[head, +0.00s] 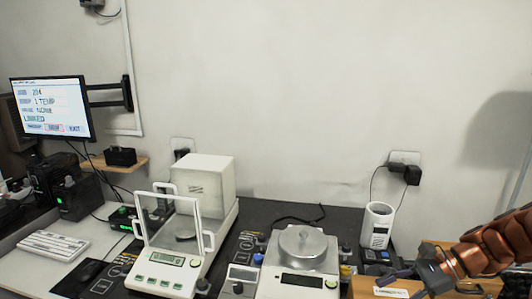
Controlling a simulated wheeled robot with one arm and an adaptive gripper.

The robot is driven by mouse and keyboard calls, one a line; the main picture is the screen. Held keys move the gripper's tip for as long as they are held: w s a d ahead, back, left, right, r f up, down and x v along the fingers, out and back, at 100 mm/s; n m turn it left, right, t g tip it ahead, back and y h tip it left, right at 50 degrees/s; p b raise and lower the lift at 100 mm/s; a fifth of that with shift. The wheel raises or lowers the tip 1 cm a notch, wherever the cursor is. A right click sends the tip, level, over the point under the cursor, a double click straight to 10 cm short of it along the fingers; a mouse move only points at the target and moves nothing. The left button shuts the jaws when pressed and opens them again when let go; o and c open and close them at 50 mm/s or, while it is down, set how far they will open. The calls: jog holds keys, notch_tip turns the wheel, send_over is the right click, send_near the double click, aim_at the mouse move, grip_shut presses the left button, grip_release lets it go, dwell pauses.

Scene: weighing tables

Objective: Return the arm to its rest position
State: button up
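My arm (490,245), copper-coloured, reaches in from the right edge of the head view. My gripper (402,284) is dark and points left and down, over the right end of the worktop near the bottom of the picture. Its two fingers look spread apart, with nothing seen between them. It is to the right of the balance with the round metal lid and in front of the white cylindrical holder.
An analytical balance (165,262) with a clear draft shield stands centre left. A second balance (300,281) carries a round metal lidded pan (304,244). A white holder (378,226) stands near the wall. A monitor (52,108) and keyboard (53,245) are at left.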

jog(key=s+a+n+g+h, duration=0.4)
jog(key=s+a+n+h, duration=0.3)
jog(key=s+a+n, duration=0.8)
jog(key=s+d+f+n+h, duration=0.1)
jog(key=s+d+n+h, duration=0.1)
jog(key=s, duration=0.6)
jog(key=shift+s+d+f+t+h, duration=0.3)
jog(key=shift+d+f+h, duration=0.1)
jog(key=shift+h, duration=0.4)
